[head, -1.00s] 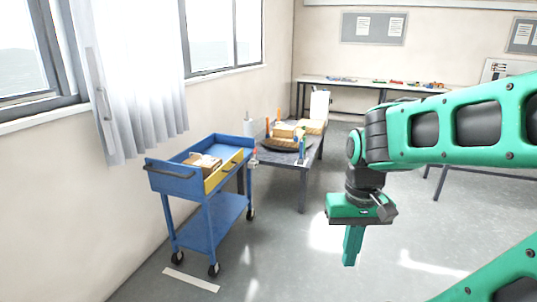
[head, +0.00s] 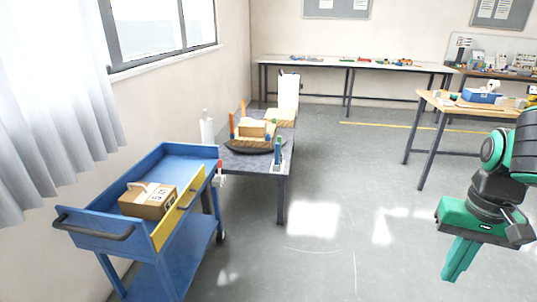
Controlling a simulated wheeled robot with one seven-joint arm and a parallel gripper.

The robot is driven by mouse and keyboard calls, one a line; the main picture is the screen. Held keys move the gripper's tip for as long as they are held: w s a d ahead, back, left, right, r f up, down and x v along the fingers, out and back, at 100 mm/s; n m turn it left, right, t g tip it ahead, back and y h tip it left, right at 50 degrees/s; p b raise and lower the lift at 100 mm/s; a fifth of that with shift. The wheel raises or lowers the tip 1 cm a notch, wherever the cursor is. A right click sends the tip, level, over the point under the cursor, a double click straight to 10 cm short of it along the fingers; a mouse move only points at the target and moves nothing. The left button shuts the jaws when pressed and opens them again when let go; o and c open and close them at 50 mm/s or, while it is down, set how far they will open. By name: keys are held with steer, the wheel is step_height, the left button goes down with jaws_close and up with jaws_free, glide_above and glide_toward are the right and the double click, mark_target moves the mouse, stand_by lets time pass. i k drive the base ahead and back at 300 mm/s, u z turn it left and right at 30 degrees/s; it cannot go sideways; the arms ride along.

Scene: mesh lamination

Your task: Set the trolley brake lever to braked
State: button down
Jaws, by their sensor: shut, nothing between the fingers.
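The blue trolley (head: 188,149) stands at the left by the wall, with a top tray, a lower shelf and a yellow panel (head: 164,232) on its right side. A small red and white piece (head: 220,172) sticks out at its far right corner and looks like the brake lever. Its setting is too small to read. My gripper (head: 458,262) hangs at the right of the picture, fingers down, shut and empty. It is well apart from the trolley, over open floor.
A cardboard box (head: 146,203) lies in the trolley's tray. A dark low table (head: 282,180) with a wooden boat-like model (head: 254,134) stands just behind the trolley. A wooden workbench (head: 446,107) is at the right. The grey floor between trolley and gripper is clear.

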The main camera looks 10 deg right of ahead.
mark_target(220, 162)
steer(key=z, duration=0.2)
steer(key=i, duration=1.2)
steer(key=u, duration=0.65)
steer(key=i, duration=1.3)
steer(key=u, duration=0.7)
